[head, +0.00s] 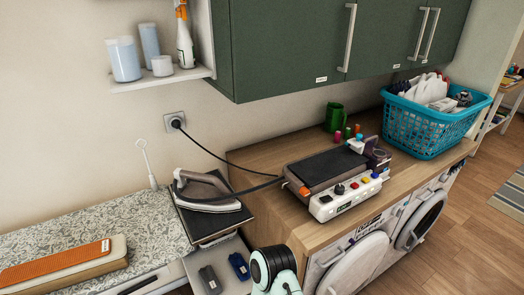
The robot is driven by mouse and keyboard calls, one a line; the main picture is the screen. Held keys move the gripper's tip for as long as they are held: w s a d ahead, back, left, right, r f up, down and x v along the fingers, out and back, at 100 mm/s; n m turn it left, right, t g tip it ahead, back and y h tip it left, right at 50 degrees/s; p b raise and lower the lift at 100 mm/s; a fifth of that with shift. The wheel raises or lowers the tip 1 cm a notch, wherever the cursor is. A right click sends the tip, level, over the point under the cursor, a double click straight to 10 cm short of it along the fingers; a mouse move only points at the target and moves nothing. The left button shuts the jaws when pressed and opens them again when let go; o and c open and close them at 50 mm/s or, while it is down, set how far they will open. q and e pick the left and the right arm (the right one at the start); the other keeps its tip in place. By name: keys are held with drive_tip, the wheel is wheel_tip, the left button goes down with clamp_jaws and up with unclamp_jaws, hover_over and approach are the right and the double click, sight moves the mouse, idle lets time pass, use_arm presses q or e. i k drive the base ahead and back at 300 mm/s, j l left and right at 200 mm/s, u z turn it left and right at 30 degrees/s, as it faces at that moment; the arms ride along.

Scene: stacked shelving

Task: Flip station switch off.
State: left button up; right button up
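The station (335,178) seems to be the box-shaped device with a dark top on the wooden counter. Its white front panel (345,197) carries several small coloured buttons and a dark knob. An orange-red part (303,191), perhaps a switch, sits at its front left corner; its on or off position is too small to tell. A black cable runs from the wall socket (175,122) towards the station's left side. Another runs to the iron (208,190) on a dark rest.
Green cabinets (320,40) hang above. The wooden counter's front left (268,210) is clear.

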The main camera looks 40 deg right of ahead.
sight(325, 199)
drive_tip(key=z, duration=2.2)
drive_tip(key=j+z, duration=0.3)
drive_tip(key=i+j+z, duration=0.1)
drive_tip(key=z, duration=0.2)
